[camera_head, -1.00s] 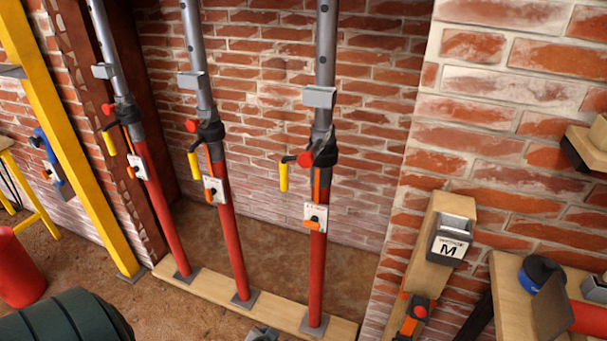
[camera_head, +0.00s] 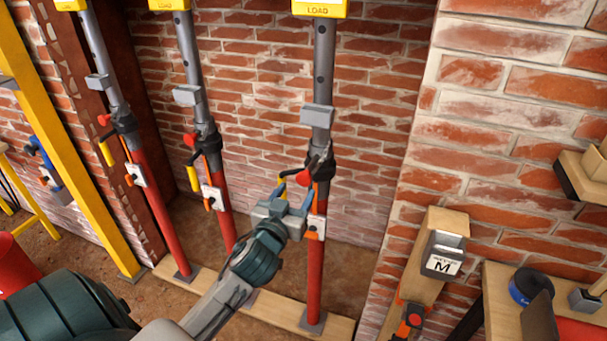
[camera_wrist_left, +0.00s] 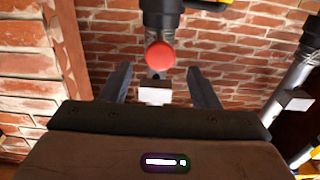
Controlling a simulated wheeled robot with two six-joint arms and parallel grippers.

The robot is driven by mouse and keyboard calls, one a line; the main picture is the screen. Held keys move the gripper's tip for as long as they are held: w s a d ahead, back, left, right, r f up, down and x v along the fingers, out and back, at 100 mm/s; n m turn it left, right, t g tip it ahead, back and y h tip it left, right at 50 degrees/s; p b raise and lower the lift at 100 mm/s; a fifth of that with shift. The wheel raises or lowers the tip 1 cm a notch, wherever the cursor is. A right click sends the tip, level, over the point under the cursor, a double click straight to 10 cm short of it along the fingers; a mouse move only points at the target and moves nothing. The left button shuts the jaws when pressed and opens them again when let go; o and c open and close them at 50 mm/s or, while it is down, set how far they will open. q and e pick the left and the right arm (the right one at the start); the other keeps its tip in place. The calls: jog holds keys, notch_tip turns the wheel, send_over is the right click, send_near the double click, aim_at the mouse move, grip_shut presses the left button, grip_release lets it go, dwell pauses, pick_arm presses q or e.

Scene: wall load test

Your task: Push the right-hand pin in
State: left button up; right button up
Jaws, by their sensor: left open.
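The right-hand prop has a grey upper tube (camera_head: 323,75), a red lower tube (camera_head: 314,275) and a dark collar between them. Its pin has a round red knob (camera_head: 304,178) at the collar. In the left wrist view the knob (camera_wrist_left: 160,56) is face-on and centred, beyond the fingertips. My left gripper (camera_head: 293,200) is open and empty, just in front of and below the knob, apart from it as far as I can see. Its fingers (camera_wrist_left: 160,82) stand either side of the view below the knob. The collar's yellow handle is partly hidden behind the gripper. My right gripper is not in view.
Two similar props with red knobs stand left, the middle one (camera_head: 228,215) nearest. Yellow LOAD boxes (camera_head: 321,8) top the props. A wooden sill (camera_head: 335,325) lies under them. A brick wall (camera_head: 510,130) projects at right, with a leaning board (camera_head: 447,222) and a bench corner.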

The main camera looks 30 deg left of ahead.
aim_at(303, 182)
pick_arm(q)
jog(key=p+x, duration=0.1)
jog(key=x, duration=0.5)
jog(key=shift+w+p, duration=0.25)
jog(key=shift+p, duration=0.15)
jog(key=shift+c, duration=0.2)
grip_shut()
jog(key=b+x, duration=0.1)
jog(key=x, duration=0.4)
jog(key=shift+w+a, duration=0.1)
jog(key=shift+w, duration=0.25)
jog(key=shift+r, duration=0.2)
jog(key=shift+c, duration=1.1)
grip_release()
jog(key=shift+o, duration=1.3)
jog(key=shift+w+f, duration=0.15)
